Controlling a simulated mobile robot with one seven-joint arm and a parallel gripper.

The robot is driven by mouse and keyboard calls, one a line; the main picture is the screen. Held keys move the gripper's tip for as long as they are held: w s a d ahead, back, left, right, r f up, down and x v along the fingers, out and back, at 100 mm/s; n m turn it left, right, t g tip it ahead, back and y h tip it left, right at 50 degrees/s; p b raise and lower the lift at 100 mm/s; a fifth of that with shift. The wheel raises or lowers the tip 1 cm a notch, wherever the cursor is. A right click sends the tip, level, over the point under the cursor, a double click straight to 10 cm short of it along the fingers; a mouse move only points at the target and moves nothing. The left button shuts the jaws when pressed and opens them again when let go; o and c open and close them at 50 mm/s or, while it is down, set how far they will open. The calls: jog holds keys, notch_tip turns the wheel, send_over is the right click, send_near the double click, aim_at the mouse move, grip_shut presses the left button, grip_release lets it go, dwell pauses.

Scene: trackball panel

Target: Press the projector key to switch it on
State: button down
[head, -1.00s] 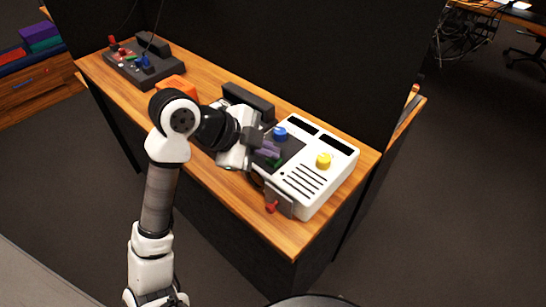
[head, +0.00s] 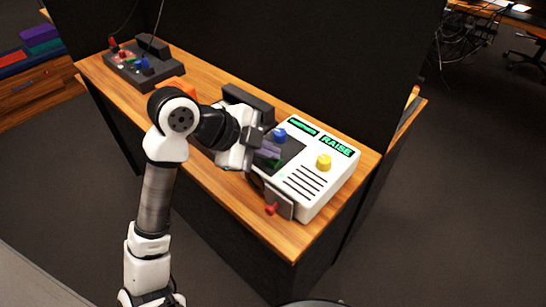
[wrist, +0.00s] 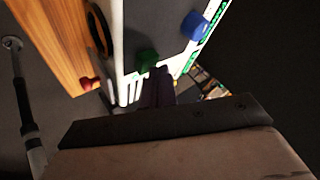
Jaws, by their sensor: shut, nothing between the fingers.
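The white control panel (head: 317,190) stands at the right end of the wooden bench. Its two display windows (head: 338,146) are lit green, and the larger one reads "RAISE". A blue knob (head: 280,134), a yellow knob (head: 324,161) and a green key (head: 276,164) are on it. No legible label marks any as the projector key. My gripper (head: 270,153) is shut and empty, its purple fingers over the dark area by the green key. In the wrist view, the fingers (wrist: 158,82) point toward the green key (wrist: 147,60); contact cannot be told.
A red knob (head: 271,209) sticks out at the panel's front. A dark box (head: 249,101) stands behind my wrist, and an orange block (head: 177,88) lies farther left. Another dark panel with knobs (head: 142,68) is at the bench's far left. A black partition (head: 300,60) rises behind.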

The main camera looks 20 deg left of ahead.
aim_at(268, 161)
jog(key=shift+r+p, duration=1.8)
jog(key=shift+r, duration=1.25)
